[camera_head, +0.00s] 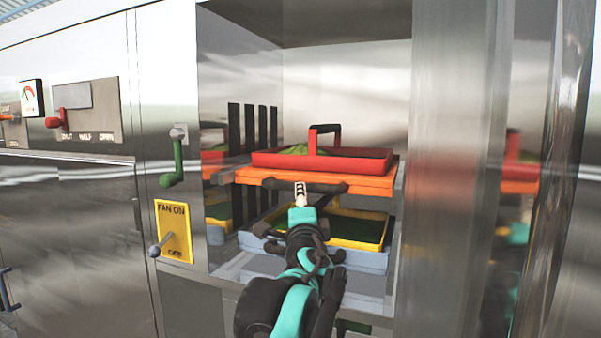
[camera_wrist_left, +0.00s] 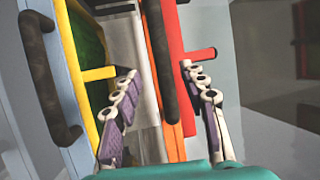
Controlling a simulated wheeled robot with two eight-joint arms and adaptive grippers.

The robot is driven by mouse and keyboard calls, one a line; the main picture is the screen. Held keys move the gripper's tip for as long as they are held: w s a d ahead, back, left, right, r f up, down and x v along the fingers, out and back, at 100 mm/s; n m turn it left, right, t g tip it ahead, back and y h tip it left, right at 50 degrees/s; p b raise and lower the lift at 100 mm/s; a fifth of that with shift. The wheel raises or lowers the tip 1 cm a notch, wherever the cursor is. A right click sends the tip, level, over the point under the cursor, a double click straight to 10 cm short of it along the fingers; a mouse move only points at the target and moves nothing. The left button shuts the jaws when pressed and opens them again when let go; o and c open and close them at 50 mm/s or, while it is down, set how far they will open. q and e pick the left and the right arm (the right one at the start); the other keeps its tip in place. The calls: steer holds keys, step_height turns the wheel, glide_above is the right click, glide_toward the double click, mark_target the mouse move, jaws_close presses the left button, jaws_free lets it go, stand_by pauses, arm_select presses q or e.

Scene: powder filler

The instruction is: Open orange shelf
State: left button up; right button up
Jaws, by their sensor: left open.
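The orange shelf (camera_head: 377,184) is the upper shelf in the open cabinet bay and carries a red tray (camera_head: 375,166). A black bar handle (camera_head: 331,187) runs along the shelf's front edge. My left gripper (camera_head: 300,187) is at the middle of this handle in the head view, with its arm rising from below. In the left wrist view my left gripper (camera_wrist_left: 159,70) is open, with the black handle between its two spread fingers. The orange edge also shows in the wrist view (camera_wrist_left: 176,145). The gripper hides part of the handle. My right gripper is out of view.
Below is a blue-grey shelf (camera_head: 345,258) with a yellow tray (camera_head: 383,232); its black handle shows in the wrist view (camera_wrist_left: 45,80). Left of the bay are a green lever (camera_head: 178,165) and a yellow fan switch plate (camera_head: 174,230). A steel cabinet wall (camera_head: 450,180) borders the right.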

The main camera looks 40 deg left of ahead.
arm_select(q)
steer(key=p+x, duration=0.1)
steer(key=x, duration=0.6)
steer(key=shift+w+r, duration=0.15)
steer(key=shift+r, duration=0.05)
steer(key=shift+w+a, duration=0.2)
steer(key=shift+a, duration=0.05)
steer(key=shift+d, duration=0.1)
jaws_close()
